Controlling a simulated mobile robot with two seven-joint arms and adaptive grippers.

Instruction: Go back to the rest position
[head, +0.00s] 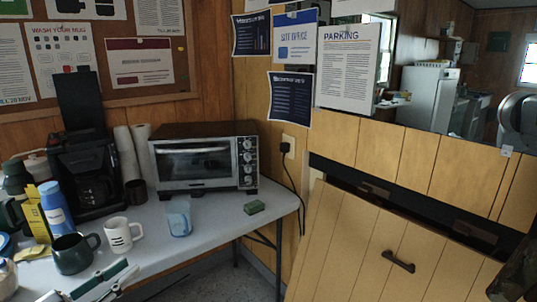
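My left gripper (112,281) shows at the bottom left, low in front of the table's near edge. Only part of it is in the picture, and I cannot make out how far apart its fingers are. I see nothing held at the part that shows. My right gripper is not clearly in view.
The grey table (215,225) holds a toaster oven (200,160), coffee maker (88,175), dark green mug (76,253), white mug (121,235), clear blue cup (179,219), blue bottle (55,207) and green sponge (254,207). A wooden panel with a handle (398,262) stands at right.

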